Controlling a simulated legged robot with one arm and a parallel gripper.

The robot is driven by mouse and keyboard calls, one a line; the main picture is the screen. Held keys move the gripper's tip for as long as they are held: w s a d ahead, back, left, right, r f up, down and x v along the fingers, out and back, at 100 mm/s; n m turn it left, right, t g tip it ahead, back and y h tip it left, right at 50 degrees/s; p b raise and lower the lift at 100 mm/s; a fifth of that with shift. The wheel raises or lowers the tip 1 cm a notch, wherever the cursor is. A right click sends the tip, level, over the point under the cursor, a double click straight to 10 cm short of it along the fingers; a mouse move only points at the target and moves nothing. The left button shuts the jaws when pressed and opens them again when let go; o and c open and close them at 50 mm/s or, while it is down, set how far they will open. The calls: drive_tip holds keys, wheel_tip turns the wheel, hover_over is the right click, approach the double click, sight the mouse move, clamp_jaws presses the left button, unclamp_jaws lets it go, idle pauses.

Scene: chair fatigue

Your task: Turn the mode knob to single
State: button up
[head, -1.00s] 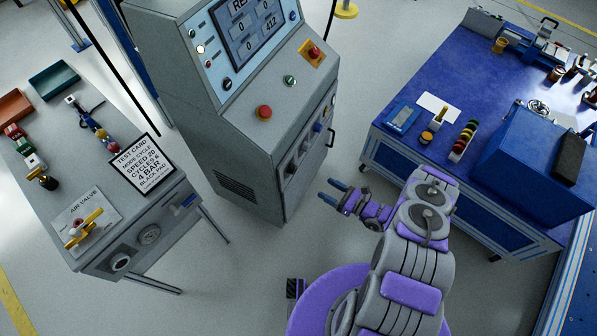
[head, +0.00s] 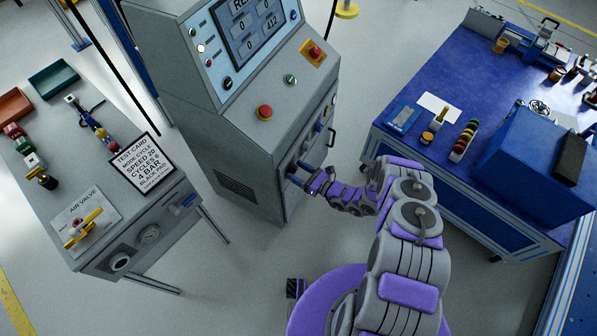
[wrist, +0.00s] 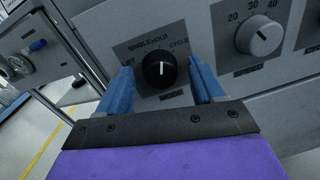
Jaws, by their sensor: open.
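The black mode knob (wrist: 158,72) is on a dark label plate on the grey cabinet's side panel. Its white pointer line points about straight up, towards the HOLD mark; SINGLE is printed up and left of it, CYCLE up and right. My gripper (wrist: 161,75) is open, with one blue finger on each side of the knob. I cannot tell whether the fingers touch it. In the head view my gripper (head: 295,174) is at the cabinet's panel and hides the knob there.
A speed knob (wrist: 259,36) marked 20, 30, 40 is right of the mode knob. The cabinet (head: 245,150) has a red button (head: 264,112) on its top. A blue workbench (head: 450,75) is on the right.

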drive_tip(key=c, duration=1.1)
drive_tip(key=shift+o, duration=0.2)
drive_tip(key=shift+n, duration=0.4)
drive_tip(key=n, duration=0.2)
drive_tip(key=shift+f+n, duration=0.1)
drive_tip(key=shift+n, duration=0.2)
drive_tip(key=shift+n+y+b, duration=0.4)
drive_tip(key=shift+n+b, duration=0.3)
drive_tip(key=shift+n, duration=1.6)
drive_tip(key=o, duration=1.1)
drive_tip(key=shift+c, duration=0.2)
